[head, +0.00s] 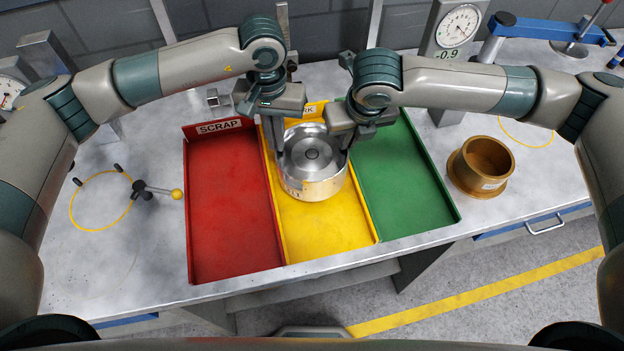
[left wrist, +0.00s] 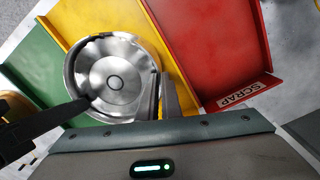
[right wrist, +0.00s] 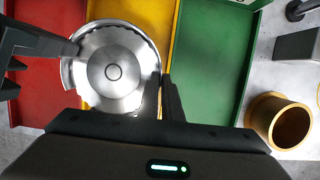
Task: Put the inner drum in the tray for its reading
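A silver metal drum (head: 315,174) with a round hub and a small label is over the yellow middle tray (head: 318,236), toward its back; whether it touches the tray floor I cannot tell. My left gripper (head: 281,146) has its fingers close together at the drum's left rim, and my right gripper (head: 347,148) does the same at the right rim. Both look shut on the drum's wall. The drum also shows in the left wrist view (left wrist: 112,72) and right wrist view (right wrist: 112,70). The yellow tray's sign is partly hidden, ending "RK". A gauge display (head: 447,54) reads -0.9.
A red tray (head: 230,215) marked SCRAP adjoins on the left, a green tray (head: 405,180) on the right; both are empty. A bronze flanged cup (head: 482,165) stands right of the green tray. A yellow-knobbed lever (head: 160,190) and yellow ring (head: 100,228) are at left.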

